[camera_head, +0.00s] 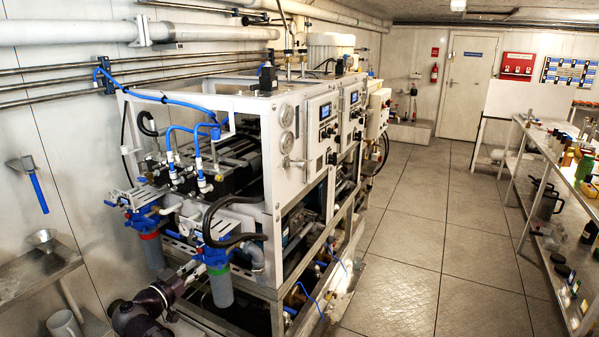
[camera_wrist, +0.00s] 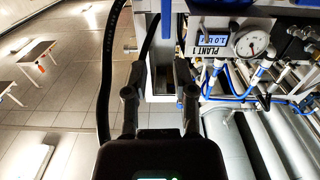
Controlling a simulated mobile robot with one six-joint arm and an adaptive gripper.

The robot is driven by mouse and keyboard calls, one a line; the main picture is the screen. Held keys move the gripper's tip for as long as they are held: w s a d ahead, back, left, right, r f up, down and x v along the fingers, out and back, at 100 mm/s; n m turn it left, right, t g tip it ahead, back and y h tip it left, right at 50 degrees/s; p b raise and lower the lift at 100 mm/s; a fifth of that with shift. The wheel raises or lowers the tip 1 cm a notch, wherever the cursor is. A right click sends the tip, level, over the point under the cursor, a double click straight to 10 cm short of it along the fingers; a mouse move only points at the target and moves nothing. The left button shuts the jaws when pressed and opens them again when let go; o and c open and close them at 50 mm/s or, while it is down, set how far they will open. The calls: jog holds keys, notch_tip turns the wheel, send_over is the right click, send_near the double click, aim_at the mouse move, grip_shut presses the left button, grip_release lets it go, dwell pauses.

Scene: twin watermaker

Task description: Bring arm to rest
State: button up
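My gripper (camera_wrist: 160,88) shows in the wrist view with its two dark fingers apart and nothing seen held between them. Part of the watermaker's frame shows beyond and between the fingers; I cannot tell how far off it is. In the head view, part of my dark arm (camera_head: 143,310) is low at the left, in front of the watermaker (camera_head: 277,180) and close to its blue-topped filter housings (camera_head: 218,258). The gripper itself cannot be made out in the head view.
In the wrist view, a black hose (camera_wrist: 106,75) runs left of the fingers; a gauge (camera_wrist: 251,43) and "PLANT 1" display (camera_wrist: 208,44) are at upper right. In the head view, a steel side table (camera_head: 35,270) stands left, a shelf bench (camera_head: 560,160) right, with clear floor (camera_head: 400,240) between.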

jog(key=w+d+f+g+p, duration=0.1)
jog(key=w+d+f+g, duration=0.15)
jog(key=d, duration=0.65)
jog(key=w+d+f+n+g+h+p, duration=0.1)
jog(key=d+f+g, duration=0.25)
jog(key=d, duration=0.55)
jog(key=w+d+f+g+p, duration=0.1)
jog(key=w+d+f+g, duration=0.15)
jog(key=d, duration=0.75)
jog(key=s+d+f+n+g+y+p, duration=0.1)
jog(key=s+d+g+y, duration=0.3)
jog(key=d, duration=0.6)
jog(key=s+d+f+n+g+y+p, duration=0.2)
jog(key=s+d+g+y, duration=0.2)
jog(key=s+d, duration=0.4)
jog(key=shift+d+f, duration=0.3)
jog(key=shift+d, duration=1.2)
jog(key=shift+a, duration=0.15)
